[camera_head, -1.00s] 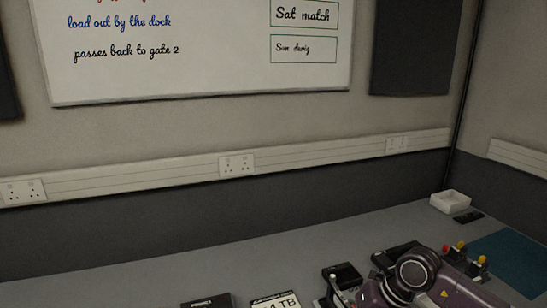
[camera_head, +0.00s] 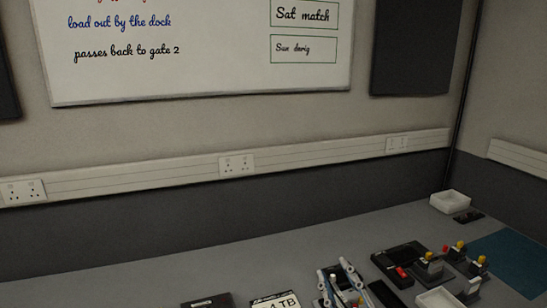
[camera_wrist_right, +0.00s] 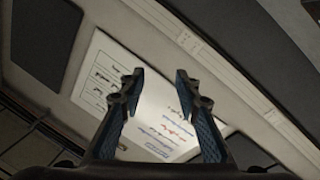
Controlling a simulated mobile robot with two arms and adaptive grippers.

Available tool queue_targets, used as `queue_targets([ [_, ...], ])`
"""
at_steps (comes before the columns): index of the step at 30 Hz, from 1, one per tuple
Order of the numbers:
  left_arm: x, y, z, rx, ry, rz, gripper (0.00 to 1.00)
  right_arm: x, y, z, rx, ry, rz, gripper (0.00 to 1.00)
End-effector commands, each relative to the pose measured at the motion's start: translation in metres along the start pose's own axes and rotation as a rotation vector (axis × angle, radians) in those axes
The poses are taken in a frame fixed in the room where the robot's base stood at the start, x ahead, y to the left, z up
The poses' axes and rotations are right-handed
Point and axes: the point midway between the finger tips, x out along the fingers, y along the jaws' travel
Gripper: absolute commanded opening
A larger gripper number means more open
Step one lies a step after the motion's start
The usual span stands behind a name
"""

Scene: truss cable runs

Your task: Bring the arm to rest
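The whiteboard (camera_wrist_right: 165,105) shows, upside down, beyond the gap. My left gripper is in neither view.
The grey bench (camera_head: 240,262) holds a black box (camera_head: 208,301), a "1 TB" box (camera_head: 275,301), dark devices with red and yellow parts (camera_head: 428,266), a white tray (camera_head: 450,202) and a blue mat (camera_head: 512,262).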

Motion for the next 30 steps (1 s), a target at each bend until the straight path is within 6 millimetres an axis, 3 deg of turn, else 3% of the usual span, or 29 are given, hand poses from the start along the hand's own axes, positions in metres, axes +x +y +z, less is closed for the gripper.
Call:
queue_targets([
  [1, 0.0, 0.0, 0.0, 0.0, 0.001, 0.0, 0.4, -0.015, 0.0, 0.033, 0.061, -0.127, 0.01, 0.3],
  [3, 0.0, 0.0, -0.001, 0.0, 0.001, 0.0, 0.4, -0.041, -0.004, 0.078, 0.133, -0.31, 0.012, 0.3],
  [6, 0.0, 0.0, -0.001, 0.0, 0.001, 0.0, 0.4, -0.09, -0.021, 0.136, 0.225, -0.566, -0.018, 0.3],
  [9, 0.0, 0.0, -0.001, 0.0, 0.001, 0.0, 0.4, -0.144, -0.043, 0.175, 0.296, -0.786, -0.071, 0.3],
  [15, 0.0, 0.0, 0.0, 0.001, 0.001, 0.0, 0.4, -0.238, -0.082, 0.208, 0.39, -1.095, -0.198, 0.3],
  [22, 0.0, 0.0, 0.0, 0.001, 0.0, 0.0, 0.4, -0.326, -0.114, 0.211, 0.461, -1.341, -0.348, 0.3],
  [30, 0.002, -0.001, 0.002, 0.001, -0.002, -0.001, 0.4, -0.322, -0.155, 0.274, 0.455, -1.373, -0.365, 0.3],
])
